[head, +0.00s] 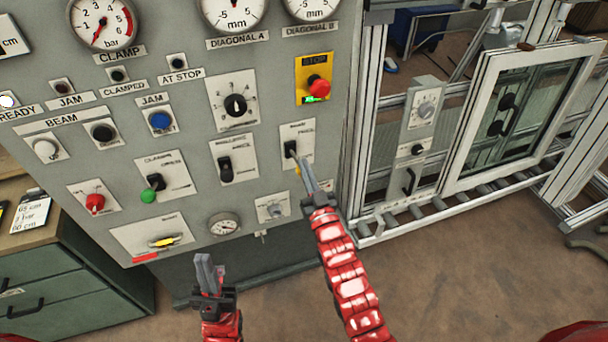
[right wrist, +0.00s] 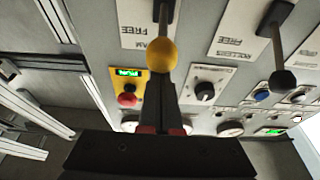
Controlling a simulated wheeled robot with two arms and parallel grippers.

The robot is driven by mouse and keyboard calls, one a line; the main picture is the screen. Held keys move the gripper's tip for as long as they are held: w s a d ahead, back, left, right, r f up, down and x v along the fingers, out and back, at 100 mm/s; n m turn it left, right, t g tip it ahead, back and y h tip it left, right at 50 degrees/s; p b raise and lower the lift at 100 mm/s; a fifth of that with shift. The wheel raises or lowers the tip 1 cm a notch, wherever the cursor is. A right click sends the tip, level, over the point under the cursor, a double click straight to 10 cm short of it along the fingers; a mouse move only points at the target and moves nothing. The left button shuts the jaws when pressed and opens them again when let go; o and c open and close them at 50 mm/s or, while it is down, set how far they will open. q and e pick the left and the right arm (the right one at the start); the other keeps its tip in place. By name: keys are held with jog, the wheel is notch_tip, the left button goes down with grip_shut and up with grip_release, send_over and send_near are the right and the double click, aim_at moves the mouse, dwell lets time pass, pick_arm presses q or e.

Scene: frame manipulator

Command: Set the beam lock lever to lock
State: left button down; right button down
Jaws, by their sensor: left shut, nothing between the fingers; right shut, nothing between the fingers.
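The beam lock lever (head: 291,149) is on a pale plate at the right of the grey panel, below the emergency stop. In the right wrist view its yellow knob (right wrist: 163,54) hangs on a dark shaft beside a plate partly reading "AM" and "FREE". My right gripper (head: 304,168) is shut and empty at this lever, its fingers partly covering the knob in the head view. In the right wrist view the fingertips (right wrist: 160,82) are right at the knob; I cannot tell whether they touch. My left gripper (head: 204,268) is shut and empty, low before the panel.
A black-knobbed rollers lever (right wrist: 283,80) is beside the beam lever. The panel also has a red stop button (head: 319,87), a green-knobbed lever (head: 150,193) and a yellow-handled control (head: 165,241). A window frame (head: 475,115) stands on rollers to the right.

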notch_tip(320, 180, down, 9)
jog(key=t+y+b, duration=0.1)
jog(key=t+b, duration=0.4)
jog(key=b, duration=1.1)
jog(key=shift+s+r+p, duration=0.95)
jog(key=shift+s+r, duration=0.05)
jog(key=shift+r, duration=1.2)
jog(key=w+f+b+v, duration=0.1)
jog(key=v, duration=0.9)
jog(key=shift+d+b, duration=0.2)
jog(key=shift+b, duration=0.15)
